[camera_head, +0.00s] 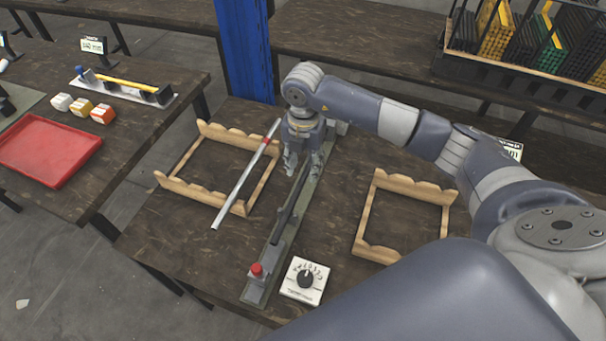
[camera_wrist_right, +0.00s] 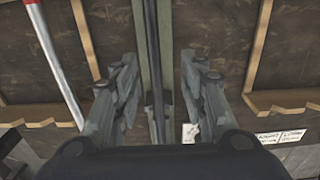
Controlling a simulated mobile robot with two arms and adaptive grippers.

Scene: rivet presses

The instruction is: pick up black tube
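A long black tube (camera_head: 287,215) lies lengthwise along a narrow grey-green press fixture (camera_head: 262,289) on the middle table. In the right wrist view the black tube (camera_wrist_right: 153,50) runs up the middle, between the fingers. My right gripper (camera_head: 303,168) is above the fixture's far half, pointing down. In the wrist view the right gripper (camera_wrist_right: 160,88) is open, with a finger on each side of the tube and visible gaps. Its height above the tube is hard to tell. My left gripper is not in view.
A silver tube with a red band (camera_head: 233,192) rests on the left wooden rack (camera_head: 185,191). An empty wooden rack (camera_head: 364,214) stands right. A red button (camera_head: 257,269) and white dial box (camera_head: 305,281) sit at the front. A red tray (camera_head: 47,150) is on the left table.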

